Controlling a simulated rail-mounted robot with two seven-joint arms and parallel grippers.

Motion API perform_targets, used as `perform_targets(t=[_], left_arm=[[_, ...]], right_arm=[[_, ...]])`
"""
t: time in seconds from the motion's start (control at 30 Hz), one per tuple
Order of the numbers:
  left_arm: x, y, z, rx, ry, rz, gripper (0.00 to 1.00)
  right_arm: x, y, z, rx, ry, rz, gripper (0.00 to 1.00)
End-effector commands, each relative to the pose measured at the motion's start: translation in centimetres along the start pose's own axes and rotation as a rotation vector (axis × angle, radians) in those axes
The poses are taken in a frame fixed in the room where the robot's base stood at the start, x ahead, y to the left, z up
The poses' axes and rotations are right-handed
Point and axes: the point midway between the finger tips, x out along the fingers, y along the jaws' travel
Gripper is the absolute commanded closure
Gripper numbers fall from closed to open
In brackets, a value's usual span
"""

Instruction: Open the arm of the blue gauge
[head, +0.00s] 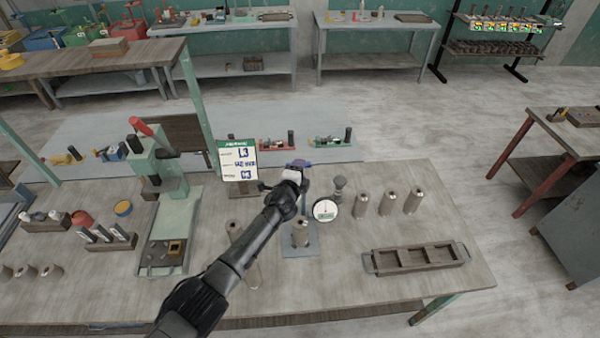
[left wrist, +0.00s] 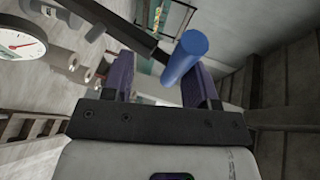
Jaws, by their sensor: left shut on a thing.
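The blue gauge has a flat blue-grey base (head: 300,250) on the workbench and a round white dial (head: 325,210), which also shows at the left edge of the left wrist view (left wrist: 18,44). A tan clay cylinder (head: 301,235) stands on the base. My left gripper (head: 299,164) is above the gauge, behind the dial. My arm hides part of the gauge stand. My right gripper is not in view.
Several clay cylinders (head: 388,203) stand right of the dial. A wooden tray with compartments (head: 420,258) lies front right. A green press with a red lever (head: 160,165) stands left, and a white sign (head: 237,160) stands behind my arm.

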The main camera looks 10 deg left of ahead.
Motion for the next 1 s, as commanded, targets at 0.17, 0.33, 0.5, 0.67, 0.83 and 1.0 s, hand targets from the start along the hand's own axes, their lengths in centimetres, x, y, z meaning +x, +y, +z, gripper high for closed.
perform_targets(t=[0.17,0.33,0.5,0.67,0.83,1.0], left_arm=[[0.0,0.4,0.4,0.001,-0.008,0.006,0.54],[-0.1,0.1,0.3,0.002,-0.007,0.003,0.54],[-1.2,-0.2,0.3,0.001,-0.005,-0.001,0.54],[-3.4,-0.2,0.1,0.002,-0.002,0.0,0.54],[-6.0,-0.1,0.0,0.001,0.0,0.001,0.54],[-8.6,0.2,0.0,0.0,0.001,0.002,0.54]], right_arm=[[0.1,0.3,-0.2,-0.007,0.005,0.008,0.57],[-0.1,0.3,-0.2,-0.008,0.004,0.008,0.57],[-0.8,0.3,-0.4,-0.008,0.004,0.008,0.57],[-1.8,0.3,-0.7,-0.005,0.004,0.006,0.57],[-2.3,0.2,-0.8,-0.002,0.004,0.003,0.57],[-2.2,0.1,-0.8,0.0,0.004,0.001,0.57]])
